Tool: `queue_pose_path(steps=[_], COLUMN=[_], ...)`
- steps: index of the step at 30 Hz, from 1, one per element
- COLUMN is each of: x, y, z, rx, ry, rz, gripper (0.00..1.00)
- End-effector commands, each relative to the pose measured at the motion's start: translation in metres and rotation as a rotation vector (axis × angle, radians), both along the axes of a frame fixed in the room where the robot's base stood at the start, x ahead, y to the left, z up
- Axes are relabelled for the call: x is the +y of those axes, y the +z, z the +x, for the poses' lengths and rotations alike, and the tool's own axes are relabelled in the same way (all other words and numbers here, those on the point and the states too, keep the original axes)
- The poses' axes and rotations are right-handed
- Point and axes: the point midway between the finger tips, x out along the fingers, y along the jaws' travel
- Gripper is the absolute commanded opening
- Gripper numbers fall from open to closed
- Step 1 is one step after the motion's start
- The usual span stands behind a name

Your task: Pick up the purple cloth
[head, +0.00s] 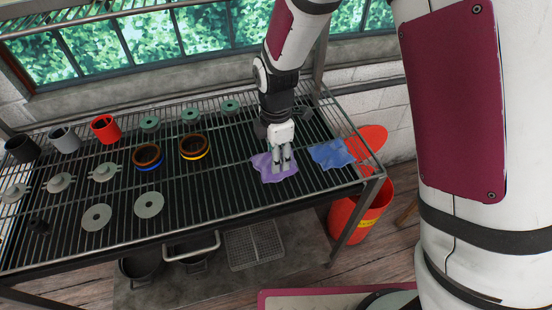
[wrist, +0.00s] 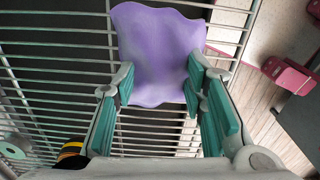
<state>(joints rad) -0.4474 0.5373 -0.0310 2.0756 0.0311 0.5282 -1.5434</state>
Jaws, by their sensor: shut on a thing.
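The purple cloth (head: 283,168) lies at the right part of the slatted metal rack, under my gripper (head: 282,165). In the wrist view the cloth (wrist: 158,50) is a wavy-edged sheet reaching from the far side to between the teal fingers of my gripper (wrist: 160,105). The fingers point down at the cloth and are shut on it; the exact pinch point is hard to make out. The cloth appears to be at or very near the slats.
A blue cloth (head: 331,153) lies just right of the purple one. Coil rings (head: 193,146), grey discs (head: 148,204) and cups (head: 105,128) stand to the left. An open red bin (head: 362,217) stands on the floor past the rack's right end (head: 372,192).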

Motion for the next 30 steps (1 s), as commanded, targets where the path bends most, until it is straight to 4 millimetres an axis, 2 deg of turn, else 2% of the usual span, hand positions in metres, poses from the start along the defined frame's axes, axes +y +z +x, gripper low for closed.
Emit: queue_pose_path(steps=[3,4,15,21,27,30], x=[0.0,-0.001,-0.017,-0.024,-0.027,-0.028], y=[0.016,0.018,0.025,0.029,0.03,0.031], z=[0.002,-0.004,-0.096,-0.135,-0.154,-0.157], rx=[-0.003,0.0,0.0,0.0,0.001,0.0], ry=[-0.003,-0.001,0.001,0.0,-0.001,-0.001], rz=[0.002,0.001,0.0,0.0,0.0,0.0], gripper=[0.11,0.11,0.11,0.11,0.11,0.11])
